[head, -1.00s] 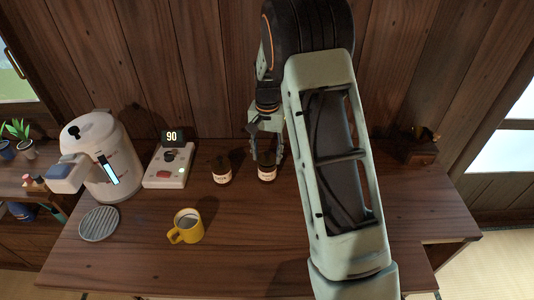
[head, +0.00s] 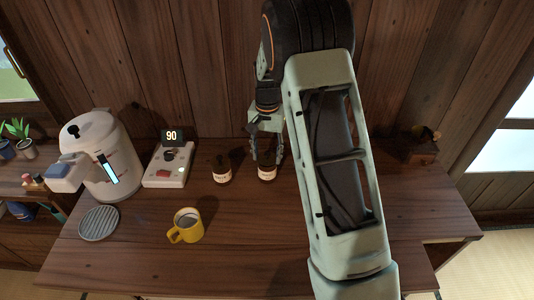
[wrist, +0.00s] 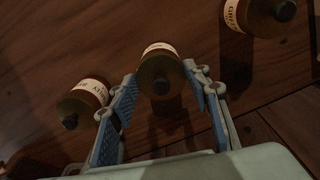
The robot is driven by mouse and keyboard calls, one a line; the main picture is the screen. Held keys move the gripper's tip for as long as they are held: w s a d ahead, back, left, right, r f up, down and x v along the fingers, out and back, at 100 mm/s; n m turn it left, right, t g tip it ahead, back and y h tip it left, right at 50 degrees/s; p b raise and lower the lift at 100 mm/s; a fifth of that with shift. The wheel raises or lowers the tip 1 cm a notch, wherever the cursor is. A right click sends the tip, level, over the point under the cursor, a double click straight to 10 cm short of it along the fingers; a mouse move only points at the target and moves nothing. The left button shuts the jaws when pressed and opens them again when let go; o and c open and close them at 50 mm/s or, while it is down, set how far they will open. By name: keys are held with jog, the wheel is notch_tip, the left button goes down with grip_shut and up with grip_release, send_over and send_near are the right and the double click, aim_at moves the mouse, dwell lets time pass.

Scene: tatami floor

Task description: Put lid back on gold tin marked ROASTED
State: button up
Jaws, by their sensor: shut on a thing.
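My gripper (head: 268,158) reaches down over a small dark gold-brown tin (head: 267,173) with a pale label, on the wooden table. In the wrist view, my gripper's fingers (wrist: 161,90) stand on either side of that tin's top. They are closed on its lid (wrist: 158,72), which has a dark knob. The lid sits over the tin, with the label band (wrist: 160,50) showing beyond it. Whether the lid is fully seated cannot be told. The label's words are too small or turned to read, so I cannot confirm ROASTED.
Similar labelled tins stand to the left (wrist: 85,98) and right (wrist: 258,14) in the wrist view. In the head view, a yellow mug (head: 186,226), a control box (head: 168,165), a white kettle (head: 104,155) and a round grille (head: 99,222) are on the left. The front middle is clear.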

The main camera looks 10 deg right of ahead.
jog(key=o, duration=1.5)
jog(key=shift+r+p, duration=2.25)
jog(key=shift+r, duration=1.3)
jog(key=shift+c, duration=0.4)
grip_shut()
